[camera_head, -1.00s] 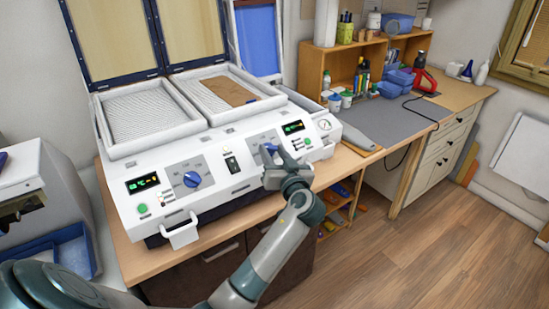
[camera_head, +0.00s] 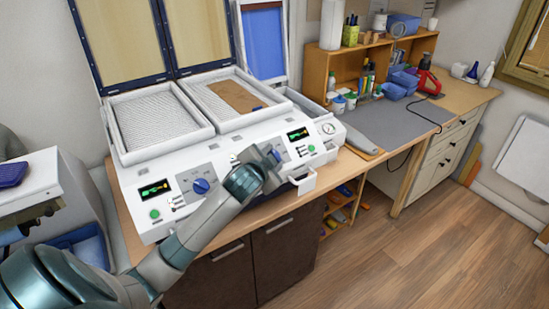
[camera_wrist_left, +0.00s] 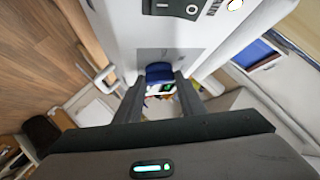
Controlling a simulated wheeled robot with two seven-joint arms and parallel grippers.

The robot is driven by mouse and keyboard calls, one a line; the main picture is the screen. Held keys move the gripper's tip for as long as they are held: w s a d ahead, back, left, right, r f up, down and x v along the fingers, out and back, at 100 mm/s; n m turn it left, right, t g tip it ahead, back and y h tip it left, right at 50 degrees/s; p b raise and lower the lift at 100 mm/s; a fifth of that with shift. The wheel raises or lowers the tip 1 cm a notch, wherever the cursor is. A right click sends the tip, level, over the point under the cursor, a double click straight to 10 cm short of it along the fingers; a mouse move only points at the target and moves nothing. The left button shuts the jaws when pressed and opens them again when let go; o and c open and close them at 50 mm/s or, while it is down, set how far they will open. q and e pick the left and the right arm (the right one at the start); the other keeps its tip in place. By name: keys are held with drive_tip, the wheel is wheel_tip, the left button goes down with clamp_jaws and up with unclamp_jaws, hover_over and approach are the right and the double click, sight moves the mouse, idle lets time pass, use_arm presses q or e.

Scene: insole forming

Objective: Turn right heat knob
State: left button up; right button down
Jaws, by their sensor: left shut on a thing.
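The white forming machine (camera_head: 232,150) stands on the wooden bench with two heat knobs on its front panel. The right heat knob (camera_head: 278,156) is blue and mostly hidden by my left gripper (camera_head: 272,158) in the head view. In the left wrist view, the blue knob (camera_wrist_left: 158,73) sits between the two dark fingers of my left gripper (camera_wrist_left: 160,88), which is shut on it. The left heat knob (camera_head: 200,186) is blue and free. My right gripper is not in view.
Two green-lit displays (camera_head: 155,189) (camera_head: 298,134) and a gauge (camera_head: 328,128) are on the panel. A small white handle (camera_head: 303,180) juts out at the panel's lower right. A grey mat (camera_head: 395,123) and shelf with bottles stand to the right.

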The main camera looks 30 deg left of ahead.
use_arm(q)
drive_tip(key=m+g+h, duration=0.1)
drive_tip(key=m, duration=0.1)
drive_tip(key=m+g+h, duration=0.1)
drive_tip(key=m, duration=0.1)
drive_tip(key=a+r+m+g+h, duration=0.1)
drive_tip(key=m+h, duration=0.1)
drive_tip(key=shift+w, duration=0.25)
drive_tip(key=m+g, duration=0.1)
drive_tip(key=m+g+h, duration=0.1)
drive_tip(key=m, duration=0.1)
drive_tip(key=shift+w+a+r+g, duration=0.15)
drive_tip(key=shift+w+g, duration=0.1)
drive_tip(key=shift+g, duration=0.15)
drive_tip(key=shift+m+g+h, duration=0.3)
drive_tip(key=shift+m+g, duration=0.1)
drive_tip(key=shift+m, duration=0.2)
drive_tip(key=o, duration=1)
drive_tip(key=shift+o, duration=0.2)
